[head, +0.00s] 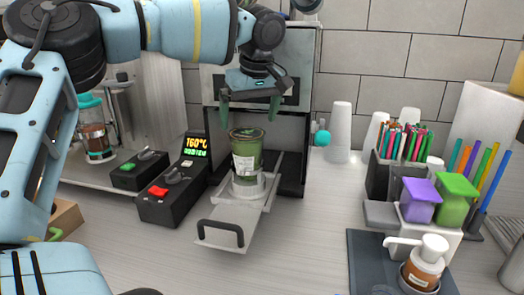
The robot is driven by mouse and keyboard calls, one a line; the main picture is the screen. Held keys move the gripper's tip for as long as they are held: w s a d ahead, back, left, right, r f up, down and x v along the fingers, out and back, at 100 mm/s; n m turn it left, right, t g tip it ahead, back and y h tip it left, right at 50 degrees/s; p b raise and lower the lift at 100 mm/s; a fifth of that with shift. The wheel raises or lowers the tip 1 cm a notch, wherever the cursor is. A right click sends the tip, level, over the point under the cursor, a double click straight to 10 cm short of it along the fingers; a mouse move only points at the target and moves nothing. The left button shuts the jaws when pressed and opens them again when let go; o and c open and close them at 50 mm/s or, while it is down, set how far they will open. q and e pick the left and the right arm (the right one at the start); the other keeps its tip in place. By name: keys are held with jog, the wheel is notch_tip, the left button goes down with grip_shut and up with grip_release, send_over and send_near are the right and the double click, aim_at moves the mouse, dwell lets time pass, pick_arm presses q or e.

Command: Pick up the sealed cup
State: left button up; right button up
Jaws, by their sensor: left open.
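The sealed cup (246,153) is a clear cup with green contents, a pale label and a green top. It stands upright in the round holder of the sealer's pulled-out tray (225,213). The cup sealer (305,140) is a boxy machine behind it, with a teal knob on its right side. My left gripper (252,106) is open and empty, with its fingers pointing down. It hangs in front of the sealer, above the cup and apart from it. My right gripper is not in view.
A black control box (172,200) showing 160°C stands left of the tray. White cup stacks (340,130) stand right of the sealer. A rack (383,180) with coloured straws and a dark mat (375,262) with a brown bottle are at right. Counter between tray and mat is clear.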

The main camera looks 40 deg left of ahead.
aim_at(247, 133)
pick_arm(q)
jog(key=shift+s, duration=0.35)
jog(key=shift+s+a+f, duration=0.1)
jog(key=shift+f, duration=0.15)
jog(key=shift+x, duration=0.85)
jog(key=shift+w+p+x, duration=0.15)
jog(key=shift+p+x, duration=0.15)
jog(key=shift+x, duration=1.05)
jog(key=shift+w+p+x, duration=0.15)
jog(key=shift+p+x, duration=0.15)
jog(key=shift+x, duration=1.05)
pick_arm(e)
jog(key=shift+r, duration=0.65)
pick_arm(q)
jog(key=c, duration=1.3)
jog(key=shift+o, duration=0.2)
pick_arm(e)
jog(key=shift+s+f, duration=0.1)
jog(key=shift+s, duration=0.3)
pick_arm(q)
jog(key=shift+r, duration=0.15)
